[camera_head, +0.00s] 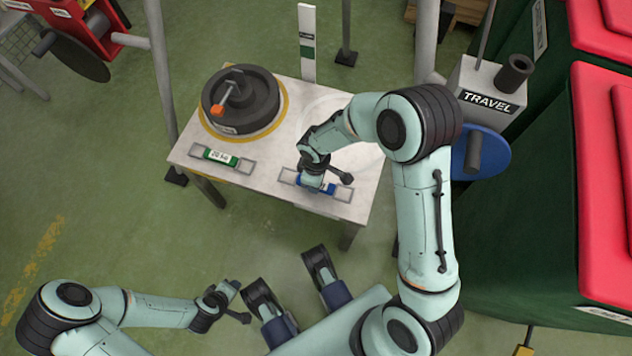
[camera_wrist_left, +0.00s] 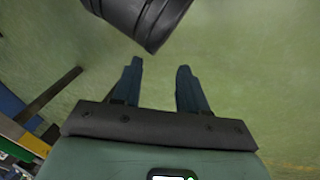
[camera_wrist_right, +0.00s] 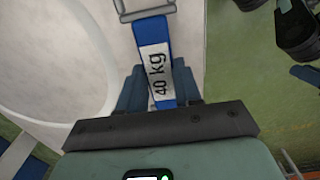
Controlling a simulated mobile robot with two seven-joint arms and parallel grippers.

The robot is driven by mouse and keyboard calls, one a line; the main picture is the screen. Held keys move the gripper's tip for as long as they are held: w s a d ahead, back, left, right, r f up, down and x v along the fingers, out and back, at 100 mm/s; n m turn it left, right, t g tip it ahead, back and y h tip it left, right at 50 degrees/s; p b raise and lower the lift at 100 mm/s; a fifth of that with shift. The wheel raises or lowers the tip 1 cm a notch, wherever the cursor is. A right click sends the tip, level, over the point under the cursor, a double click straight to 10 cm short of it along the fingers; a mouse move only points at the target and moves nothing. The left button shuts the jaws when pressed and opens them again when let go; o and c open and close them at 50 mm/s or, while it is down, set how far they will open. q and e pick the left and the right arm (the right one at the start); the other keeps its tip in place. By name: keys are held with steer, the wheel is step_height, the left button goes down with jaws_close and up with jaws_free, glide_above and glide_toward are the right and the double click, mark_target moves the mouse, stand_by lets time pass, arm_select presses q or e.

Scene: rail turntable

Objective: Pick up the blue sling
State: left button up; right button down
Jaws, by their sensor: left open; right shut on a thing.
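The blue sling (camera_wrist_right: 154,45) has a white label reading "40 kg" and a metal end ring. It also shows in the head view (camera_head: 329,188), at the front right of the small white table (camera_head: 262,166), partly hidden by my right gripper. My right gripper (camera_head: 313,186) is over the sling with its fingers on either side of the band; in the right wrist view (camera_wrist_right: 158,85) it is shut on the blue sling. My left gripper (camera_wrist_left: 158,70) is open and empty, low at the left, away from the table.
A green sling (camera_head: 222,157) marked "20 kg" lies at the table's front left. A dark round weight (camera_head: 240,103) with an orange-tipped handle stands behind it. A TRAVEL box (camera_head: 487,85) and blue disc (camera_head: 487,153) stand right of the table, before a green and red container (camera_head: 540,190). Open floor lies front left.

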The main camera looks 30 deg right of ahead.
arm_select(q)
steer(key=s+d+r+g+p, duration=0.1)
steer(key=s+r+p, duration=0.1)
steer(key=s, duration=0.1)
steer(key=s+d+r+g+h+p, duration=0.1)
steer(key=s+d+r+p, duration=0.1)
steer(key=s+r, duration=0.1)
steer(key=shift+s+d+r+m+p, duration=0.3)
steer(key=shift+s+r, duration=0.05)
steer(key=shift+s, duration=0.4)
arm_select(e)
step_height(320, 180, up, 18)
steer(key=shift+f, duration=0.15)
